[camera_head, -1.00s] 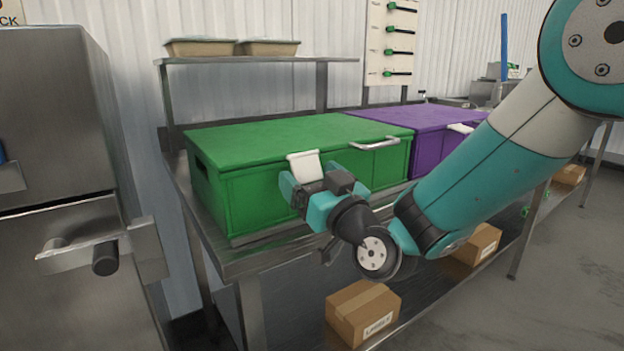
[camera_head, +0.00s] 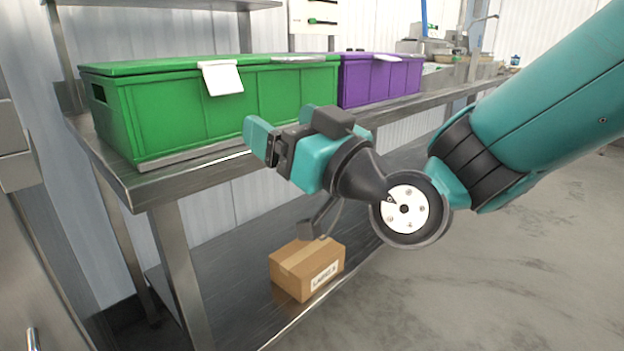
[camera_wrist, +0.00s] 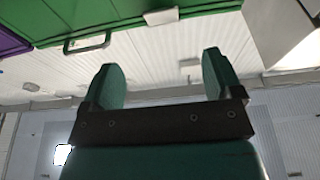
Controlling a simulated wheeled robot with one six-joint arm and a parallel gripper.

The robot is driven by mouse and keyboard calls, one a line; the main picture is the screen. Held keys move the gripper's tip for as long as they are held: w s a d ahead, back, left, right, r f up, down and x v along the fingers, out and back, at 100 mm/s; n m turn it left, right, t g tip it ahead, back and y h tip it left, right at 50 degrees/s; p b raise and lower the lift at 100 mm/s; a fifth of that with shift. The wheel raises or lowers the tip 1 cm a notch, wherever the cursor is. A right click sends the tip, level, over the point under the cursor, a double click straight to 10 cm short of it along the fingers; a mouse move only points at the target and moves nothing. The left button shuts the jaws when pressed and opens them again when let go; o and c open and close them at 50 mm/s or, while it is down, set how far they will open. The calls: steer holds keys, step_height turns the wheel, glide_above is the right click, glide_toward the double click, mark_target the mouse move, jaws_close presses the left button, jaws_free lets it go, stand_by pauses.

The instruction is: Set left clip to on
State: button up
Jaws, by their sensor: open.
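The green box (camera_head: 160,110) stands on the metal table with its green lid on. The clip also shows at the top of the wrist view (camera_wrist: 161,16), beyond the fingers. My gripper (camera_head: 262,140) is in front of the box, below and to the right of the clip in the head view, apart from it. In the wrist view the two teal fingers (camera_wrist: 162,80) are spread with nothing between them.
A purple box (camera_head: 380,80) stands to the right. The table's front edge (camera_head: 150,187) runs beneath my gripper, and a cardboard box (camera_head: 305,268) sits on the lower shelf. Open floor lies at right.

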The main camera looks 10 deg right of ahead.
steer(key=shift+b+v, duration=2.15)
steer(key=shift+b, duration=0.5)
